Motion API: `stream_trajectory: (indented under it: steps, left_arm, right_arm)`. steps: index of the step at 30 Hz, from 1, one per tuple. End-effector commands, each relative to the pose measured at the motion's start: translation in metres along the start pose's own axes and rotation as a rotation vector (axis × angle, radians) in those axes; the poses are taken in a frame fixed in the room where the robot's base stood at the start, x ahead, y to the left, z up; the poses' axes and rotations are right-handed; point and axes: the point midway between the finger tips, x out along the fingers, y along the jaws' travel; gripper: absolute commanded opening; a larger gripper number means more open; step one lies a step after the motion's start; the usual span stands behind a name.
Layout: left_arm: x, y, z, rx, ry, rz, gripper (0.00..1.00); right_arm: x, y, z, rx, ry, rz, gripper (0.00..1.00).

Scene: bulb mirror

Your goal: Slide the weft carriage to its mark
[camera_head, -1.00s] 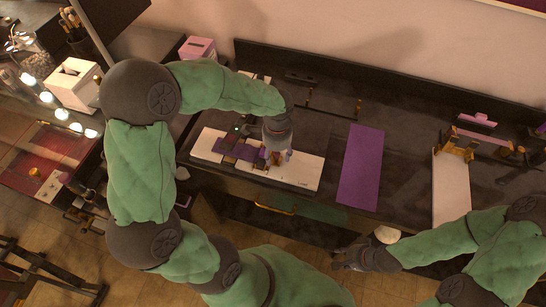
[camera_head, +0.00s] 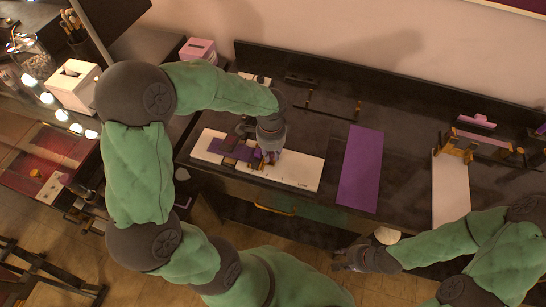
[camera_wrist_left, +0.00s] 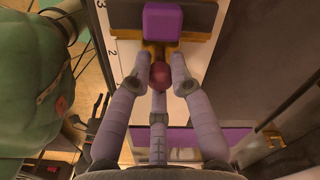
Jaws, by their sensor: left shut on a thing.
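The weft carriage (camera_head: 232,149) is a purple and dark slide with brass parts. It sits across a long white board (camera_head: 302,173) on the left part of the bench. My left gripper (camera_head: 267,156) is at the carriage's right end. In the left wrist view its fingers (camera_wrist_left: 158,78) are shut on a round dark-red knob (camera_wrist_left: 159,73), beside brass fittings and a purple block (camera_wrist_left: 163,22). The white board there carries printed numbers, "2" and "3" (camera_wrist_left: 113,52). I cannot make out the target mark. My right gripper (camera_head: 346,260) hangs low before the bench, its fingers too small to judge.
A purple mat (camera_head: 361,170) lies right of the board. A white panel (camera_head: 450,190) with a brass and pink fixture (camera_head: 481,141) stands further right. A pink box (camera_head: 198,50) is behind on the left.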

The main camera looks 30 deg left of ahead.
Motion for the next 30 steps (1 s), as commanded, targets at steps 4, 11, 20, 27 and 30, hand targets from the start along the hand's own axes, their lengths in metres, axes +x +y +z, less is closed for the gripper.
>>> stream_trajectory:
  steps: [4, 11, 20, 27, 30]
  left_arm:
    - [0.000, -0.004, 0.007, -0.001, 0.000, -0.001, 0.00]
    - [-0.001, -0.010, 0.017, 0.000, 0.001, -0.001, 0.00]
    - [0.000, -0.016, 0.027, 0.000, 0.000, -0.001, 0.00]
    - [0.000, -0.016, 0.028, 0.001, 0.000, -0.001, 0.00]
    - [0.000, -0.016, 0.028, 0.001, 0.000, -0.001, 0.42]
  right_arm:
    - [-0.002, -0.001, 0.000, 0.000, 0.000, 0.000, 0.40]
    - [-0.004, -0.001, 0.000, 0.000, 0.000, 0.000, 0.40]
    - [-0.005, -0.002, 0.000, 0.000, 0.000, 0.000, 0.40]
    - [-0.005, -0.002, 0.000, 0.000, 0.000, 0.000, 0.40]
    - [-0.005, -0.002, 0.000, 0.000, 0.000, 0.000, 0.40]
